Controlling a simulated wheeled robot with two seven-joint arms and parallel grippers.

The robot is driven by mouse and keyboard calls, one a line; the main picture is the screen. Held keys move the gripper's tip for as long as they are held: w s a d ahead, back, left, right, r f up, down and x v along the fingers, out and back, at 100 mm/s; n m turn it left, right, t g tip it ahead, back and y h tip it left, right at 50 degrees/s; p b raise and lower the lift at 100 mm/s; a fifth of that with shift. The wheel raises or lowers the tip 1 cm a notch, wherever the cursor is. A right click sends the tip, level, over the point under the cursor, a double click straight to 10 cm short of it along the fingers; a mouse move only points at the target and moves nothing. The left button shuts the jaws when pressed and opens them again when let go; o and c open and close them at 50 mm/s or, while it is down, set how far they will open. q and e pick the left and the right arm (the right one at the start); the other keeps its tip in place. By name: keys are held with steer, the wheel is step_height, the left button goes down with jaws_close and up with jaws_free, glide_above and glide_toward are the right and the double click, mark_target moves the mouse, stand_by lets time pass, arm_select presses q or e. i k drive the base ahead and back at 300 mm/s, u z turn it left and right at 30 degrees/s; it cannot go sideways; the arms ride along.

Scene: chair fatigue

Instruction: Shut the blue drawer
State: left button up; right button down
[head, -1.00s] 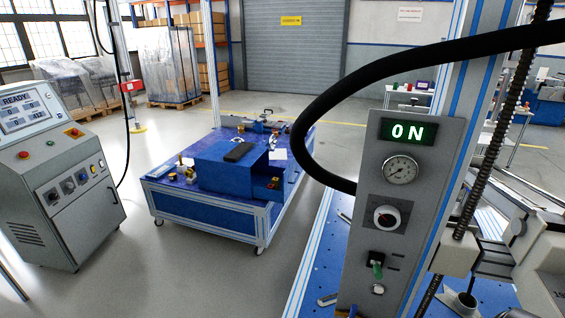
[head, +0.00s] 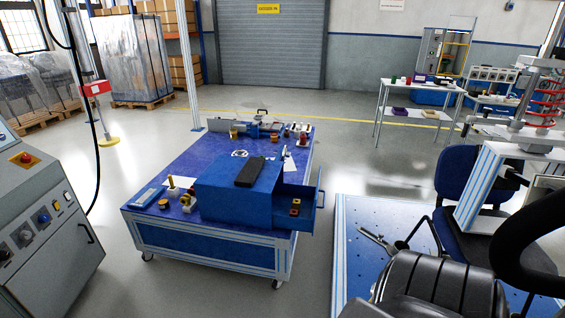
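The blue drawer (head: 299,199) sticks out of the right side of a blue box (head: 235,197), so it is open. A few small red and yellow parts lie in it. The drawer's front and handle (head: 320,198) are at its right end. The box stands on a blue-topped wheeled cart (head: 165,206) in the middle of the head view, with a black object (head: 250,172) on its top. Neither of my grippers is in the head view.
A grey control cabinet (head: 40,215) stands at the left. A blue platform (head: 365,265) with a blue chair (head: 465,185) and a black seat (head: 440,285) is at the right. A white table (head: 415,115) stands behind. The floor between cart and platform is clear but narrow.

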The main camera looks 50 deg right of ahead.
mark_target(284, 194)
steer(key=u, duration=0.05)
steer(key=i, duration=0.9)
steer(key=z, duration=0.25)
